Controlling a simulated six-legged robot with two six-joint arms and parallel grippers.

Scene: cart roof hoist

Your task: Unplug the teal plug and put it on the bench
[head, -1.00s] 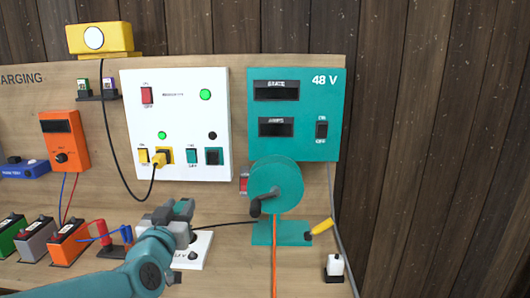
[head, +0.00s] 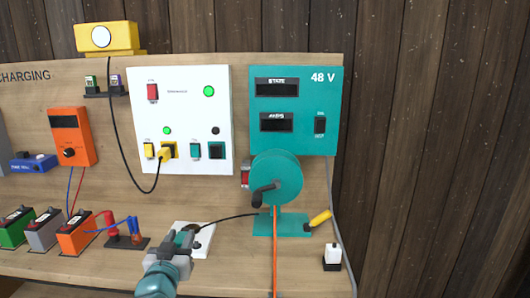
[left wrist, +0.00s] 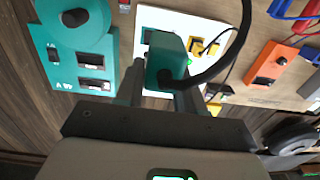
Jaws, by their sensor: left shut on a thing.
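My left gripper (head: 182,243) is low over the front of the bench (head: 120,262), beside a white plate (head: 205,236). In the left wrist view its jaws (left wrist: 160,88) are shut on the teal plug (left wrist: 165,52). A black cable (left wrist: 222,70) runs from the plug. In the head view the plug (head: 184,238) is mostly hidden by the gripper; whether it touches the plate or bench I cannot tell. The teal socket (head: 216,151) on the white panel (head: 192,100) looks empty. My right gripper is not in view.
A teal reel (head: 285,178) with an orange cord stands right of the plate. A yellow plug (head: 168,154) sits in the white panel. Coloured batteries (head: 77,235) and a dark stand (head: 126,242) are at left.

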